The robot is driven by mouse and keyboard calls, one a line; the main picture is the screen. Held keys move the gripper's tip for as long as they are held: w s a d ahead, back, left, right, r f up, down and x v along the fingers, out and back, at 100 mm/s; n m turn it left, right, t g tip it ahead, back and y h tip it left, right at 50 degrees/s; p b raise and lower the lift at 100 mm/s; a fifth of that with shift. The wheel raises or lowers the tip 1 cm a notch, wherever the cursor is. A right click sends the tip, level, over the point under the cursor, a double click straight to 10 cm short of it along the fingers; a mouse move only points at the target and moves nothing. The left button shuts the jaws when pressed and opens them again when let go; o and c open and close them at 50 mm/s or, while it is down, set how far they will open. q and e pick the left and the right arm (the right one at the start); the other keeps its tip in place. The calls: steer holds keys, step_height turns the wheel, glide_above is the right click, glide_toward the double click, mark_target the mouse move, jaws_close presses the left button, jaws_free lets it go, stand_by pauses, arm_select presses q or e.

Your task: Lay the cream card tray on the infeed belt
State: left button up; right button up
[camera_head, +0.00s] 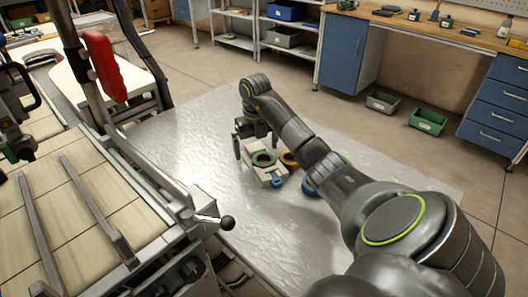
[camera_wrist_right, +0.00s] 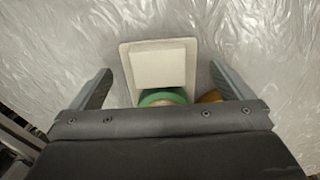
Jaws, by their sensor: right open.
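The cream card tray (camera_head: 250,172) lies on the silver, crinkled table top, with a green tape reel (camera_head: 263,159) at it. In the right wrist view the tray (camera_wrist_right: 127,62) has a pale raised block in it, with the green reel (camera_wrist_right: 163,98) at its near end. My right gripper (camera_head: 256,150) is open above the tray. Its fingers (camera_wrist_right: 160,68) are on either side of the tray, apart from it. The infeed belt (camera_head: 90,190) is probably the pale, slatted surface at the left.
An orange-yellow reel (camera_head: 289,160) and a blue one (camera_head: 310,187) sit beside the tray, partly behind my right arm. Metal rails and a black ball knob (camera_head: 227,222) edge the machine. The silver table (camera_head: 190,135) is clear left of the tray.

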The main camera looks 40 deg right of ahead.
steer(key=shift+f, duration=0.35)
steer(key=shift+r, duration=0.1)
steer(key=c, duration=1.1)
steer(key=shift+r, duration=0.15)
steer(key=shift+c, duration=0.2)
